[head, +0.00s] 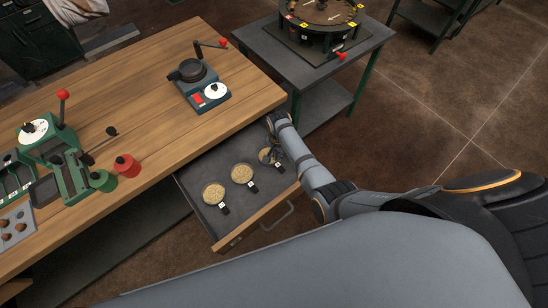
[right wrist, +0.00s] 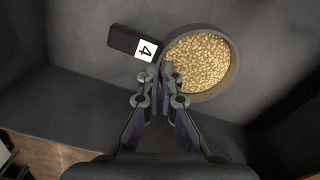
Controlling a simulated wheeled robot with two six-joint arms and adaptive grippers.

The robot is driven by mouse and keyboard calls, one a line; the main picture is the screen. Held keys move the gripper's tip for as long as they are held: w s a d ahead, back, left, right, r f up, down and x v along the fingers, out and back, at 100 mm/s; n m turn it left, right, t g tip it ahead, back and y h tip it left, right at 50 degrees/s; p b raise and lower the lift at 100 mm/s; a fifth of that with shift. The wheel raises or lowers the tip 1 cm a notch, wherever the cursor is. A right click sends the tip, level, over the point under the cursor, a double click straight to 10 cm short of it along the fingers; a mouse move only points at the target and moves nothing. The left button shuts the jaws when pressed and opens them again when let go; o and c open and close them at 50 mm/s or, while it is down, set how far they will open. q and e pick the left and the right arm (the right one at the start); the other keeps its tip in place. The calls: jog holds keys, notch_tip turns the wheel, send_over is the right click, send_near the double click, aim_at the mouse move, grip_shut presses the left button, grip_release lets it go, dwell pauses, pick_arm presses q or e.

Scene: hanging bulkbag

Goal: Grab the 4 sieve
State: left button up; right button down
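The sieve with the label 4 (right wrist: 198,62) is a round bowl filled with pale yellow grains, with a flat black handle (right wrist: 129,41) carrying a white tag. In the head view it is the rightmost sieve (head: 265,156) in the open drawer, partly covered by my right arm. My right gripper (right wrist: 160,72) has its fingers close together, with the tips at the spot where handle and bowl meet. Whether they clasp the sieve is hidden. The sieve appears to rest on the drawer floor. My left gripper is in neither view.
Two more grain-filled sieves, a middle one (head: 242,174) and a left one (head: 213,194), lie in the dark drawer (head: 262,202). The wooden tabletop (head: 150,85) is above it, with a blue-grey device (head: 205,88) and a green press (head: 62,160). A grey side table (head: 283,50) stands behind.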

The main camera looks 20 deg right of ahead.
notch_tip(320, 180, up, 10)
jog(key=p, duration=0.1)
